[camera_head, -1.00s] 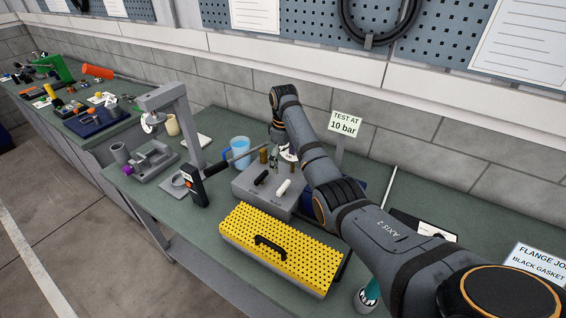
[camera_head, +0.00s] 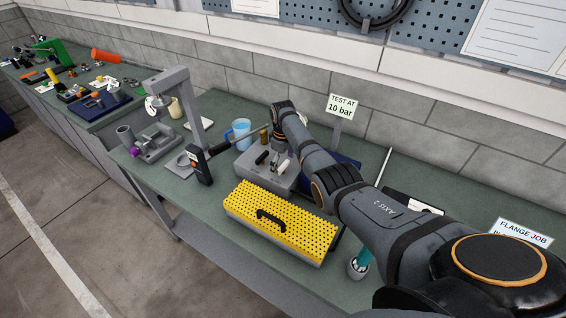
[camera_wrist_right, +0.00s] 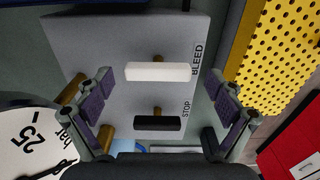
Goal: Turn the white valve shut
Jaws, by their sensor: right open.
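The white valve handle (camera_wrist_right: 158,71) is a bar on a brass stem, on the face of a grey block, beside the word BLEED. In the head view the white handle (camera_head: 282,167) shows on the grey block (camera_head: 267,176). A black handle (camera_wrist_right: 158,123), marked STOP, lies parallel to it. My right gripper (camera_wrist_right: 160,82) is open, with a finger on each side of the white handle and gaps to both its ends. In the head view my right arm partly hides the gripper and block. My left gripper is not in view.
A yellow perforated box (camera_head: 281,222) stands in front of the block. A gauge dial (camera_wrist_right: 32,140) is close to the gripper. A "TEST AT 10 bar" sign (camera_head: 342,106) stands behind.

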